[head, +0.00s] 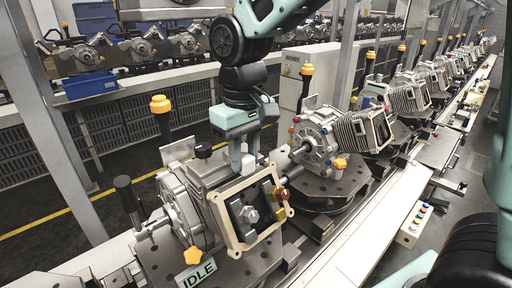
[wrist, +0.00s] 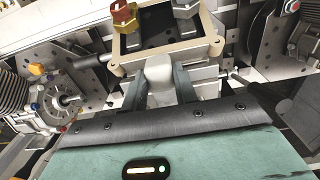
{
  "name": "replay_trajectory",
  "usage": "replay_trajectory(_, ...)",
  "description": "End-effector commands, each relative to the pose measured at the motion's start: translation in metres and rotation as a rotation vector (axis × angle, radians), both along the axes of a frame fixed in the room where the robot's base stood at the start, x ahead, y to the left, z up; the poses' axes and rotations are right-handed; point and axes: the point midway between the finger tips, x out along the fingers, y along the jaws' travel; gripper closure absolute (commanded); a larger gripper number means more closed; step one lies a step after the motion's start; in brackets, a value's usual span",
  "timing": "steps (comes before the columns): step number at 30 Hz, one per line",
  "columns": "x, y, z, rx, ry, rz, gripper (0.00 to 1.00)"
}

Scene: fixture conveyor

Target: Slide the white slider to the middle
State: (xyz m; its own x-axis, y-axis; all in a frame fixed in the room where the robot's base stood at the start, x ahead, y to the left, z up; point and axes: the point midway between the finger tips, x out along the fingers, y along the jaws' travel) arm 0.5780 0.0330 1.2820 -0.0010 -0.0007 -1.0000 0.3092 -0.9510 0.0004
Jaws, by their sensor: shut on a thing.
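The white slider (wrist: 160,73) is a pale rounded block in the wrist view, at the near side of a beige-rimmed engine housing (wrist: 209,53). My gripper (wrist: 162,88) has one grey finger on each side of it and is shut on it. In the head view my gripper (head: 244,165) points down just behind the top of the nearest engine housing (head: 215,207).
A second engine (head: 312,145) stands close to the right of my gripper on a round dark plate. A post with an orange cap (head: 162,118) rises at the left. The IDLE sign (head: 197,275) is in front. A button box (head: 414,224) sits at the right.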

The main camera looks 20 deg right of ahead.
Motion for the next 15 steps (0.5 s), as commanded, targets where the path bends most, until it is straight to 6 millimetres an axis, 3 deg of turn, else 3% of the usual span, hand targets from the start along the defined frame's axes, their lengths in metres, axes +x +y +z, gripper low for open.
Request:
replay_trajectory(10,-0.0014,0.0064,0.0008,0.001,-0.003,0.0,1.0)
replay_trajectory(11,-0.0014,0.0063,0.0008,0.001,-0.003,0.0,0.63)
replay_trajectory(12,-0.0014,0.0063,0.0008,0.001,-0.003,0.0,0.52)
replay_trajectory(15,-0.0015,0.0061,0.0007,0.001,-0.003,0.0,0.49)
